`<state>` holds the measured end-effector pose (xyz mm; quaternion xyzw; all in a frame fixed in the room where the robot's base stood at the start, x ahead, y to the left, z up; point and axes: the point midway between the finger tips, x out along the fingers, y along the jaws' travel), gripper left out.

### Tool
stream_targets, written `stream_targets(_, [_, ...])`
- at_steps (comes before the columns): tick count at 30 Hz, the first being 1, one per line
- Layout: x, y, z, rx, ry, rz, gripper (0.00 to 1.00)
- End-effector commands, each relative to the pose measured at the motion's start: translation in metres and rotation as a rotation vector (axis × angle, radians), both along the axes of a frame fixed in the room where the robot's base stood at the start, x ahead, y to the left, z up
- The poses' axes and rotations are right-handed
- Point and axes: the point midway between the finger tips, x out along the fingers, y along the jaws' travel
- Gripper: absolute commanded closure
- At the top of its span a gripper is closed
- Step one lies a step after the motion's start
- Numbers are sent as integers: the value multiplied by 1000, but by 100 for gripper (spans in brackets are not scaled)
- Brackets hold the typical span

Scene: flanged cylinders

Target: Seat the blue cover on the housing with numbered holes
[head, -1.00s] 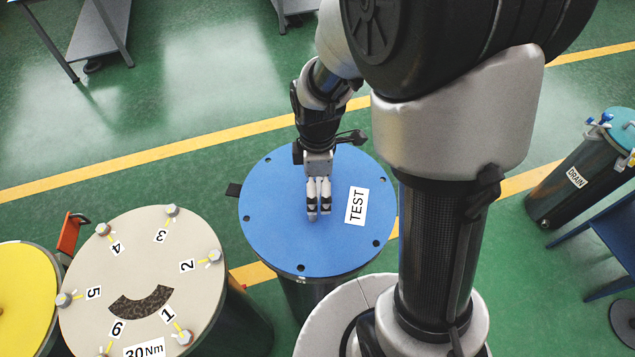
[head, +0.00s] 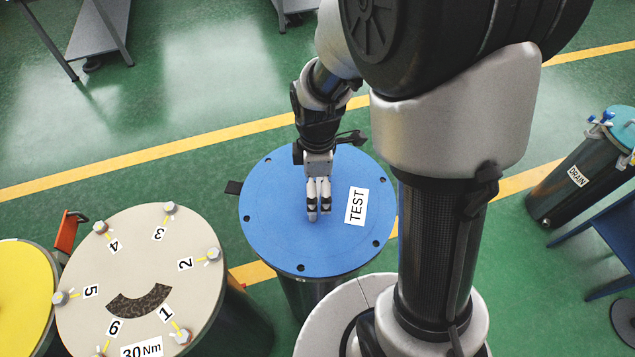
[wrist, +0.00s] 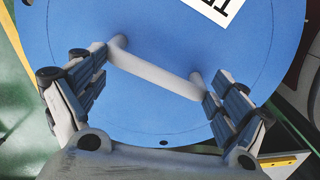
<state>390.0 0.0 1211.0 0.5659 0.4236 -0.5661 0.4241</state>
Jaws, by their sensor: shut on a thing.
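The blue cover (head: 275,215), a round disc with a TEST label and small rim holes, lies over a dark cylinder (head: 318,292). Whether it rests on this cylinder or hangs just above it, I cannot tell. My gripper (head: 318,212) points down at the cover's middle. In the wrist view my gripper (wrist: 155,68) is shut on the cover's pale bar handle (wrist: 160,70), with a finger near each end. A beige-topped cylinder (head: 185,240) at lower left has numbers 1 to 6 beside bolts and a 30 Nm label. No open numbered holes show.
A yellow-topped cylinder (head: 22,295) stands at far left, beside an orange handle (head: 67,232). A DRAIN cylinder (head: 577,180) and a blue table (head: 600,215) stand at right. Grey trolley legs are at the top. The green floor behind the blue cover is clear.

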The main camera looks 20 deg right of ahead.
Motion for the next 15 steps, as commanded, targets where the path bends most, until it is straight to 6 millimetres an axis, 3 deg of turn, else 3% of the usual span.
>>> stream_targets(10, [1, 0, -4, 0, -3, 0, 73])
stream_targets(11, [1, 0, -4, 0, -3, 0, 8])
stream_targets(15, [1, 0, -4, 0, -2, 0, 0])
